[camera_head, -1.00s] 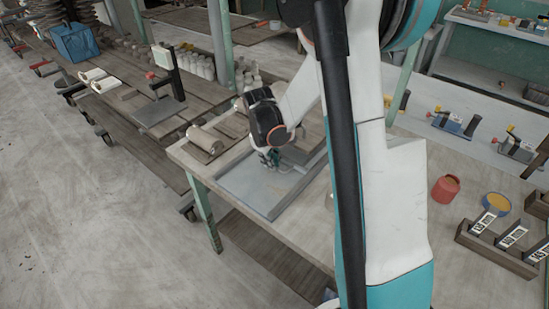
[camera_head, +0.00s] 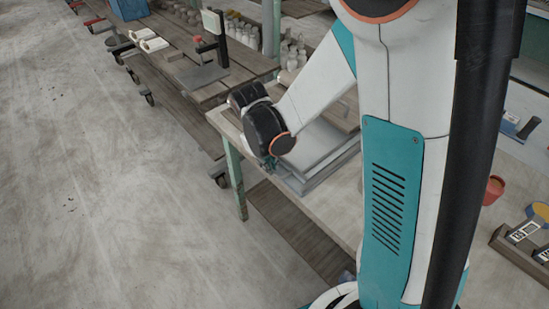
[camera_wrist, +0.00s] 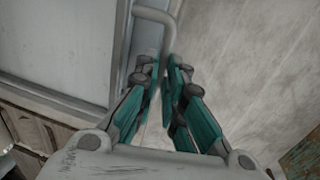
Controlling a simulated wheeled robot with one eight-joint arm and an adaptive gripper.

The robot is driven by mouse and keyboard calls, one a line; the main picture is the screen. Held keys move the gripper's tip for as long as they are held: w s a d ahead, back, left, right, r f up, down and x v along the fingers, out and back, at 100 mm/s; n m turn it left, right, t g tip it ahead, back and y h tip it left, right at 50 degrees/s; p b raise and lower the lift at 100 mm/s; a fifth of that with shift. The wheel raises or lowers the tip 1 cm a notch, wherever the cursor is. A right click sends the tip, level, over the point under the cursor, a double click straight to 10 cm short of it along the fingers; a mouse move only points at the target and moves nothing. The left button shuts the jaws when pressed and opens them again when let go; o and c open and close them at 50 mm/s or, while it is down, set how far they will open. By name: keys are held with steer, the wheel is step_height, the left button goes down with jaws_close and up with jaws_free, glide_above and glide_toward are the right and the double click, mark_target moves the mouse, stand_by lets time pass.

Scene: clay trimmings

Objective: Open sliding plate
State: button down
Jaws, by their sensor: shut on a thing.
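The flat grey plate (camera_head: 318,147) lies in a grey frame on the table, partly hidden by my arm. In the wrist view the plate (camera_wrist: 62,45) fills the upper left, with its raised rim beside my fingers. A bent grey bar handle (camera_wrist: 156,14) stands at the plate's side. My gripper (camera_wrist: 163,80) is shut on the handle, with its teal fingers on either side of the bar. In the head view my gripper (camera_head: 271,163) is by the table's front edge, its fingertips mostly hidden behind the wrist.
The worktable (camera_head: 290,204) has a green leg and a lower shelf. A red pot (camera_head: 493,190), a yellow-topped dish (camera_head: 538,213) and a wooden rack (camera_head: 520,245) stand at the right. A second bench (camera_head: 185,75) is behind. The floor (camera_head: 110,190) at left is open.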

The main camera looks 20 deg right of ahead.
stand_by(0.3)
steer(key=c, duration=1.7)
jaws_free()
steer(key=r, duration=0.4)
steer(key=a+r, duration=0.1)
steer(key=r, duration=0.3)
steer(key=s+a+r, duration=0.1)
steer(key=r, duration=0.2)
steer(key=shift+a+r, duration=0.1)
steer(key=shift+r, duration=0.3)
